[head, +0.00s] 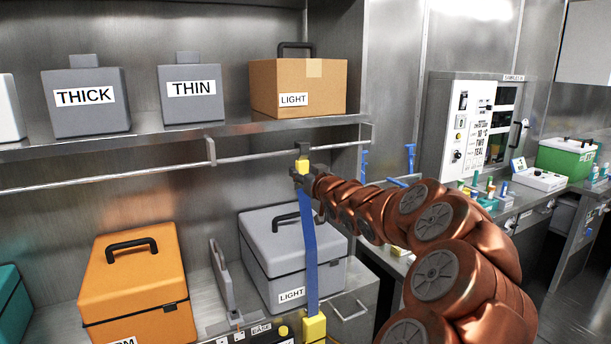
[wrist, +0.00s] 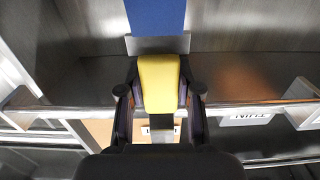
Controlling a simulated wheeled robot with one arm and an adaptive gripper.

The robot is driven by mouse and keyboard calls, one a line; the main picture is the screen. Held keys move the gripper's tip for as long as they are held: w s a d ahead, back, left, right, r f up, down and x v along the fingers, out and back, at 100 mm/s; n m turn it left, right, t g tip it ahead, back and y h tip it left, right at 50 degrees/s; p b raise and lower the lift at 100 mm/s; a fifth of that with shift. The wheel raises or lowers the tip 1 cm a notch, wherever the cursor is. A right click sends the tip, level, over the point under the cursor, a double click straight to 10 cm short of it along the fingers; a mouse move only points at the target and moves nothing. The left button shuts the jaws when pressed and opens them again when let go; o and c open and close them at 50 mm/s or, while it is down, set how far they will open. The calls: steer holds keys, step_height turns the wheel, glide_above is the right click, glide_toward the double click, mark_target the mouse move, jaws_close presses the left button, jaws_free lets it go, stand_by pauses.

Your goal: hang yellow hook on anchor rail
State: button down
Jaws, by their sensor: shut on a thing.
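The yellow hook (head: 303,165) is at the top of a blue strap (head: 309,240) that hangs down to a yellow end piece (head: 314,328). My gripper (head: 300,174) is shut on the yellow hook. In the wrist view the hook (wrist: 158,84) sits between the two fingers (wrist: 160,92), with the strap (wrist: 156,16) beyond it. The anchor rail (head: 130,172) runs below the shelf, and in the head view the hook's top overlaps the rail's line near its right part. I cannot tell whether hook and rail touch.
The shelf (head: 225,130) above the rail holds grey THICK (head: 86,118) and THIN (head: 190,110) cases and a cardboard box (head: 325,95). A rail bracket (head: 210,151) stands left of the hook. Orange (head: 130,255) and grey (head: 290,262) cases sit below.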

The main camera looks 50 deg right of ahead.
steer(key=shift+w+d+f, duration=0.2)
steer(key=shift+w+f, duration=0.05)
steer(key=shift+w, duration=0.2)
steer(key=shift+w+d+f, duration=0.15)
steer(key=shift+w+f, duration=0.1)
steer(key=shift+w, duration=0.15)
steer(key=c, duration=0.7)
jaws_free()
steer(key=shift+s, duration=0.1)
steer(key=shift+v, duration=5.9)
steer(key=shift+a+f, duration=0.1)
steer(key=shift+a, duration=0.05)
